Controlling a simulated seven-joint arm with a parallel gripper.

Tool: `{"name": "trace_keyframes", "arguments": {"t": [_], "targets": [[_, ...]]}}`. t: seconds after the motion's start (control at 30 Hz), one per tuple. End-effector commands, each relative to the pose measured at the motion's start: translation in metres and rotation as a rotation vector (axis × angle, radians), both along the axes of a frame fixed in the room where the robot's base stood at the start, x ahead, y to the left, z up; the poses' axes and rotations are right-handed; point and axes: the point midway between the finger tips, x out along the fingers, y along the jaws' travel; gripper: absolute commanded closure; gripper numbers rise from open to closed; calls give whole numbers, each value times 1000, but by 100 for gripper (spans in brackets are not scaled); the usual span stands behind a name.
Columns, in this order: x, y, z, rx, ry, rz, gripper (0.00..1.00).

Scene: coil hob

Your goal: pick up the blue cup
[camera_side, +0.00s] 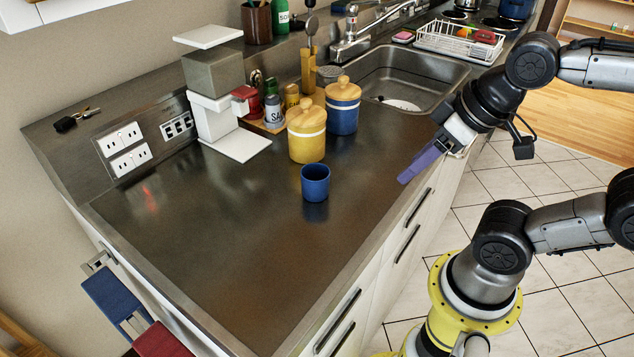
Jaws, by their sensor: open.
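The blue cup (315,183) stands upright on the dark metal counter (230,240), in front of the yellow jar. Nothing hides it from the side camera. My gripper (408,178) has purple fingers and is at the counter's right edge, to the right of the cup and apart from it. The fingers overlap in this view, and the gripper is open with nothing seen between them.
A yellow jar (307,135) and a blue jar (342,110) with wooden lids stand behind the cup. The sink (400,75) lies behind. The counter left and front of the cup is clear.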

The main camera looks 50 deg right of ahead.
Motion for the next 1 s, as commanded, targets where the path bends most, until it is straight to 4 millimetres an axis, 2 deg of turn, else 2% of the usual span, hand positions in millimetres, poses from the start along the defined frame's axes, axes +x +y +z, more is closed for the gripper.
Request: {"name": "trace_keyframes", "arguments": {"t": [0.03,0.2,0.23,0.5,0.67,0.77,0.87,1.0], "targets": [[0,0,0,0,0,0,32],[0,0,0,0,0,0,1],[0,0,0,0,0,0,0],[-3,-1,-1,-9,15,11,0],[-13,-23,0,-145,107,59,0],[-14,-46,-3,-287,256,128,0],[-7,-66,-7,-457,441,242,0],[21,-82,-10,-727,694,433,0]]}}
